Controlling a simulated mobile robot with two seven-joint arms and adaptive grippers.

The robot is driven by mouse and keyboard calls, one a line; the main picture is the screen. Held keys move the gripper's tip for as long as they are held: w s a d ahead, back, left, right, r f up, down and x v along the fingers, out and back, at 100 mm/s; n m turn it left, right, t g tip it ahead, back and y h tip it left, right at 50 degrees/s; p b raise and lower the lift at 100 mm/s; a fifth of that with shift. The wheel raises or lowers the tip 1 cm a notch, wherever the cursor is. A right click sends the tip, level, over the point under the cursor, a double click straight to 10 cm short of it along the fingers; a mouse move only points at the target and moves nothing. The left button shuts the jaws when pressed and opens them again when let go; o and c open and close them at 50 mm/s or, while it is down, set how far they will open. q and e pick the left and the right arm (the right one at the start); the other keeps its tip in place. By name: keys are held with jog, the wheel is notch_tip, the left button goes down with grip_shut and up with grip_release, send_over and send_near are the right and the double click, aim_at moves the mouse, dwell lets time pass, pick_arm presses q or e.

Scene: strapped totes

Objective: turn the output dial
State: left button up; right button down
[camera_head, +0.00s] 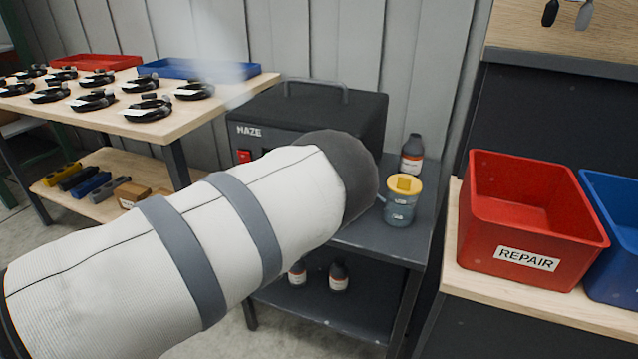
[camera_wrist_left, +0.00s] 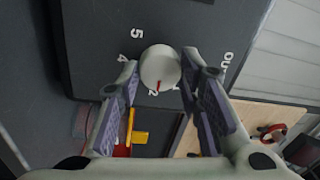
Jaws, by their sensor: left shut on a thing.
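The output dial (camera_wrist_left: 158,66) is a round pale knob with a red pointer line on a dark panel in the left wrist view. Its red line points toward the printed 2; the digits 4 and 5 and part of the word "OUT" also show. My left gripper (camera_wrist_left: 162,72) has a finger on each side of the dial and is shut on it. In the head view the dark haze machine (camera_head: 350,105) stands on a grey cart, and my left arm covers much of its front. The dial and left gripper are hidden there. My right gripper is not in view.
A jar with a yellow lid (camera_head: 402,203) and a brown bottle (camera_head: 412,155) stand right of the machine on the grey cart (camera_head: 375,240). A red REPAIR tote (camera_head: 530,225) is on the right bench. A wooden table (camera_head: 215,105) with strapped black items is at left.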

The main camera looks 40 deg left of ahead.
pick_arm(q)
jog(key=o, duration=1.2)
jog(key=shift+c, duration=0.2)
jog(key=shift+s, duration=0.1)
jog(key=v, duration=1.1)
jog(key=shift+s, duration=0.45)
jog(key=s+d+f+n+g+p, duration=0.1)
jog(key=s+f+n+g+p, duration=0.2)
jog(key=s+f+n+g, duration=0.5)
jog(key=s+f+n+g+p, duration=0.1)
jog(key=s+f+g+p, duration=0.35)
jog(key=s, duration=0.85)
jog(key=s+d+n+g+h, duration=0.1)
jog(key=s+d+g, duration=0.1)
jog(key=s, duration=0.4)
jog(key=s+d+n+g+h+p, duration=0.1)
jog(key=s+d+n+g+h, duration=0.1)
jog(key=s+d, duration=0.3)
jog(key=s+d+n+g+h, duration=0.1)
jog(key=s+d+g, duration=0.2)
jog(key=s, duration=0.6)
jog(key=shift+d+r+g+h, duration=0.3)
jog(key=shift+r+g+h, duration=0.15)
jog(key=shift+g, duration=0.1)
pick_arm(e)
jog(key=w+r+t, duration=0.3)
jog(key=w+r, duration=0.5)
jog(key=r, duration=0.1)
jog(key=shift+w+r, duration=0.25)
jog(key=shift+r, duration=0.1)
